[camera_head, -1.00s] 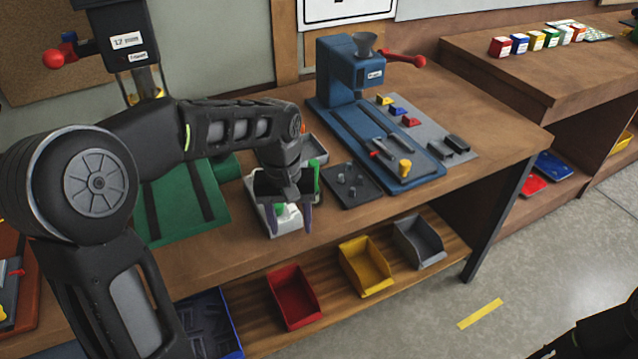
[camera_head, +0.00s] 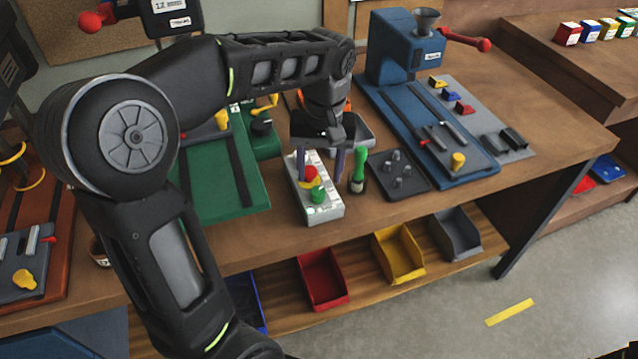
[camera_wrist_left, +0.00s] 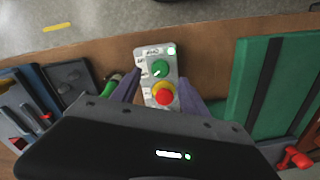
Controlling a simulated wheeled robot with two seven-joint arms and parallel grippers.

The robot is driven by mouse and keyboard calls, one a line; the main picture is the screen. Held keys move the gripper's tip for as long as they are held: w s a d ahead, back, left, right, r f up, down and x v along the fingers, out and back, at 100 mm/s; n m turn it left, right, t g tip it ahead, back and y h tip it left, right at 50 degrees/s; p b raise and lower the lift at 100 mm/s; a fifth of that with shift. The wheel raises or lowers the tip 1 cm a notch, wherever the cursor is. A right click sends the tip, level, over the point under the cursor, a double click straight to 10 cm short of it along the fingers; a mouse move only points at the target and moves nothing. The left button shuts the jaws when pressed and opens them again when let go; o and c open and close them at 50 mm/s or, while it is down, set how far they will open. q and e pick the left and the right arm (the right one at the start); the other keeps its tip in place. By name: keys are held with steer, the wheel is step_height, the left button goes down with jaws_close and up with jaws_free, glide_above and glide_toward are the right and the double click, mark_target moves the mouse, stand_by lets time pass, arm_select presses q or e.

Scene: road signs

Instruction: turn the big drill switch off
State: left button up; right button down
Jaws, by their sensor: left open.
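A pale control box (camera_head: 323,207) stands on the workbench, with a red button (camera_head: 310,174) on a yellow base and a green knob (camera_head: 318,195). The wrist view also shows the box (camera_wrist_left: 142,52), its green knob (camera_wrist_left: 159,68), red button (camera_wrist_left: 165,97) and a lit green lamp (camera_wrist_left: 171,51) in its corner. My left gripper (camera_head: 320,178) is open, pointing down above the back part of the box. In the wrist view its purple fingers (camera_wrist_left: 160,92) are apart on either side of the red button, holding nothing. Whether they touch the box cannot be told. My right gripper is out of view.
A green-handled tool (camera_head: 358,170) stands close right of the box, beside a dark tray (camera_head: 408,187) of pegs. A blue machine (camera_head: 388,60) is behind right; a green base plate (camera_head: 215,205) is left. Red (camera_head: 322,285), yellow (camera_head: 398,262) and grey bins sit on the lower shelf.

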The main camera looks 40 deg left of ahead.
mark_target(318, 190)
arm_select(q)
step_height(318, 190, down, 5)
steer(key=shift+a+r, duration=0.1)
steer(key=shift+a, duration=0.05)
steer(key=shift+c, duration=0.2)
jaws_close()
stand_by(0.4)
